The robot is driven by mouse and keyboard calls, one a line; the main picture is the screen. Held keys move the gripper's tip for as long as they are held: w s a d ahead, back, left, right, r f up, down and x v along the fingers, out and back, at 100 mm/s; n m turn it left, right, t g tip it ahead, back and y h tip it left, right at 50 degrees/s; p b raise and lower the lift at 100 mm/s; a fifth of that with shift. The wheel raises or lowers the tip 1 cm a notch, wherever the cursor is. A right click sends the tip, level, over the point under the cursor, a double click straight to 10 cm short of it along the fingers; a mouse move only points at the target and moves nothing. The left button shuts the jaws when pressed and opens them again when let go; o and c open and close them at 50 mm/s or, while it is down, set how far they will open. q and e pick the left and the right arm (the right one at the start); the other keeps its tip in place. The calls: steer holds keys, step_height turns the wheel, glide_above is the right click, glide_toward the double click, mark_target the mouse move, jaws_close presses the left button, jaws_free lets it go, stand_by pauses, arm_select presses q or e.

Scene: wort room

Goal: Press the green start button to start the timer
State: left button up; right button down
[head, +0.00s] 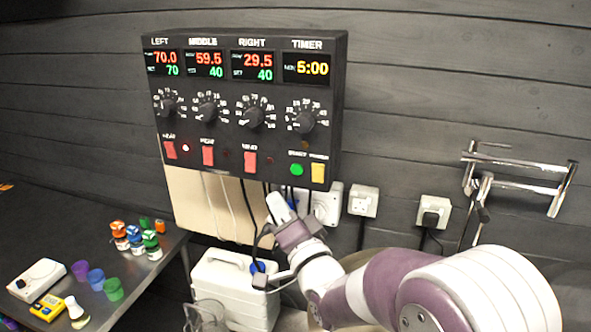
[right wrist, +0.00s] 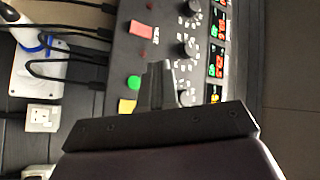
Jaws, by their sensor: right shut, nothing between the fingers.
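The green start button (head: 296,170) is on the lower right of the black control panel (head: 225,130), left of a yellow button (head: 318,172). The timer display (head: 306,68) at the panel's top right reads 5:00. My right gripper (head: 277,203) is below the panel, under and a little left of the green button, apart from it in the head view. In the right wrist view the shut, empty fingers (right wrist: 158,85) show beside the green button (right wrist: 134,82), with the yellow button (right wrist: 127,106) nearby. Contact is not visible. My left gripper is not in view.
Cables hang below the panel near my right gripper, with sockets (head: 363,201) on the wall. A white container (head: 235,290) stands below. A dark table (head: 150,290) at left holds bottles and coloured cups. A metal wall fitting (head: 520,182) is at right.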

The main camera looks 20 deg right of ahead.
mark_target(297, 170)
steer(key=w+d, duration=0.1)
steer(key=w, duration=0.1)
steer(key=w+d, duration=0.2)
steer(key=w, duration=0.1)
steer(key=w+d, duration=0.2)
steer(key=shift+w+p, duration=0.25)
steer(key=shift+p, duration=0.15)
steer(key=shift+w+d+f, duration=0.1)
stand_by(1.8)
steer(key=shift+w, duration=0.15)
steer(key=shift+w+d, duration=0.15)
